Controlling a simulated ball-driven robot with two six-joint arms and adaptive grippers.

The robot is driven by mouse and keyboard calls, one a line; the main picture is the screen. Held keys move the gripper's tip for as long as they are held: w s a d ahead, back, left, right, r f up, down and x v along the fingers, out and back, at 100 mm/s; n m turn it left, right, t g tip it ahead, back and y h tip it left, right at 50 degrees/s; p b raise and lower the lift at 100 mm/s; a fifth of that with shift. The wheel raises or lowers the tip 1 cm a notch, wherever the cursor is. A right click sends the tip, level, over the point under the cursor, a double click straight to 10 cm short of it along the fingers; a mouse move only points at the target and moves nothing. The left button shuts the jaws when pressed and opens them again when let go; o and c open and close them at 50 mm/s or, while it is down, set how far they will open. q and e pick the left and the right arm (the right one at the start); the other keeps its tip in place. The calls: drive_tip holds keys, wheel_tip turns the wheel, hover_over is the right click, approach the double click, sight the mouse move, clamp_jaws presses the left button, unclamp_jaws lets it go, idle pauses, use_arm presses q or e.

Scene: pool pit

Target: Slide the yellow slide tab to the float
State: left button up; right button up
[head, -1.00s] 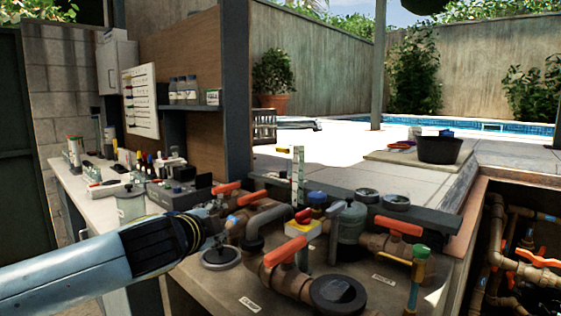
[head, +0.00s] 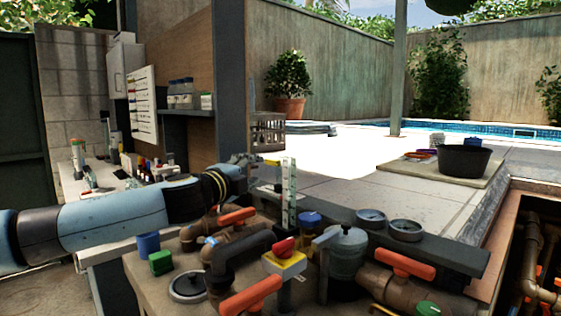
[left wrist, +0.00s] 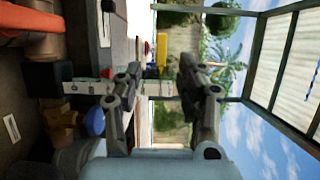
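A pale upright gauge (head: 288,192) with fine markings stands behind the pipework in the head view. It lies sideways in the left wrist view (left wrist: 85,87). The yellow slide tab (head: 271,162) sticks out to the left near the gauge's top; it also shows in the left wrist view (left wrist: 162,48). My left gripper (head: 246,159) is just left of the tab. In the left wrist view its two fingers (left wrist: 160,72) are apart, with the tab seen beyond the gap; contact cannot be told. I cannot make out the float. My right gripper is out of view.
Orange-handled valves (head: 400,264) and brown pipes crowd the bench below. A yellow box with a red knob (head: 284,248) stands in front of the gauge. A blue cup (head: 148,243) and green block (head: 160,263) sit at left.

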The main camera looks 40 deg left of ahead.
sight(268, 162)
use_arm(q)
drive_tip(key=x, duration=0.3)
drive_tip(key=p+x, duration=0.1)
drive_tip(key=x, duration=0.1)
drive_tip(key=shift+w+a+r, duration=0.1)
drive_tip(key=shift+r, duration=0.2)
drive_tip(key=p+x, duration=0.1)
drive_tip(key=x, duration=0.3)
drive_tip(key=shift+f, duration=0.2)
drive_tip(key=shift+w, duration=0.25)
drive_tip(key=shift+w+f, duration=0.1)
drive_tip(key=shift+w, duration=0.15)
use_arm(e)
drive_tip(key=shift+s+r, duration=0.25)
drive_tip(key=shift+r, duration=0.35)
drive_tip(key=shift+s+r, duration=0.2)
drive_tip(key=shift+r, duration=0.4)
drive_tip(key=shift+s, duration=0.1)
use_arm(q)
drive_tip(key=shift+c, duration=0.8)
clamp_jaws()
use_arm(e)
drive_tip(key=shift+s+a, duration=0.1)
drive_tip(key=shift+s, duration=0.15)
